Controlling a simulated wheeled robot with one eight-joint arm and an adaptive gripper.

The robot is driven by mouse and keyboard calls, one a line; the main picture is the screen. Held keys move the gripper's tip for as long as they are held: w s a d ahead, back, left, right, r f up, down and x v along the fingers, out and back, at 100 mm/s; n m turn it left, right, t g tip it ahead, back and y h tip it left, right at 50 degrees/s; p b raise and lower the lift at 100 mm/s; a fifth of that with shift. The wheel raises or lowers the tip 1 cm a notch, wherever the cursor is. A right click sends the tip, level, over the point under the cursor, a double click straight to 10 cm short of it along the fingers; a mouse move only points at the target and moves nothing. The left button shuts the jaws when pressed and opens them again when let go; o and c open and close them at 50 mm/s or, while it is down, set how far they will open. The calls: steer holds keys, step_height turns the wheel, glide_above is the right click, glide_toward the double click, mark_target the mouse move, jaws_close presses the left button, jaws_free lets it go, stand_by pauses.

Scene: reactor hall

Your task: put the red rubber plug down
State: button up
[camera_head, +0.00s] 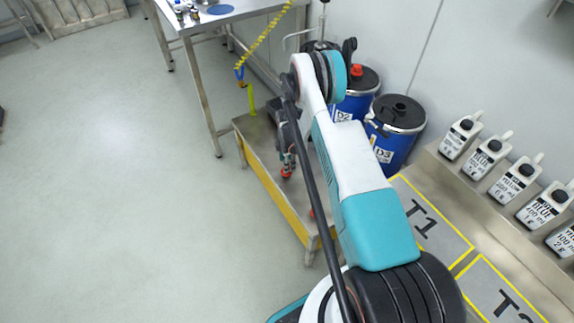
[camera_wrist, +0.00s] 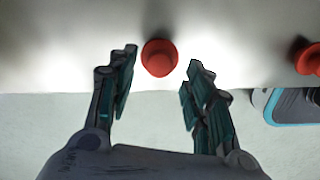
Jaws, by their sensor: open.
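The red rubber plug (camera_wrist: 159,57) stands on a pale bench top near its edge in the wrist view. My gripper (camera_wrist: 161,72) is open, with one finger on each side of the plug and a gap on both sides. In the head view the plug (camera_head: 287,173) is a small red spot at the tips of my gripper (camera_head: 286,160), over the low metal bench (camera_head: 258,140) with a yellow side. I cannot tell its exact contact with the bench from the head view.
A second red piece (camera_wrist: 311,60) sits at the right edge of the wrist view. Blue drums (camera_head: 396,140) stand behind the bench. A yellow-green upright piece (camera_head: 251,98) stands at its far end. White bottles (camera_head: 512,182) line a ledge at right. Open floor lies left.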

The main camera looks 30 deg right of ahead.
steer(key=a+r+m+t+p, duration=0.1)
steer(key=a+r+m, duration=0.1)
steer(key=r, duration=1.2)
steer(key=a+r+m+t+p, duration=0.1)
steer(key=a+r, duration=0.2)
steer(key=r, duration=1.2)
steer(key=s+a+r+m+t, duration=0.1)
steer(key=s+a+r+m, duration=0.1)
steer(key=r, duration=0.5)
steer(key=s+a+r+m, duration=0.2)
steer(key=s+a+r, duration=0.1)
steer(key=r, duration=0.5)
steer(key=s+a+r+m+t, duration=0.2)
steer(key=s+a+r+m, duration=0.25)
steer(key=s+r, duration=0.65)
steer(key=s+a+m+t, duration=0.1)
steer(key=s+a+m, duration=0.1)
steer(key=s, duration=0.5)
steer(key=s+a+m+t, duration=0.1)
steer(key=s+a+m, duration=0.1)
steer(key=s, duration=0.6)
steer(key=shift+a, duration=0.45)
steer(key=shift+s, duration=0.1)
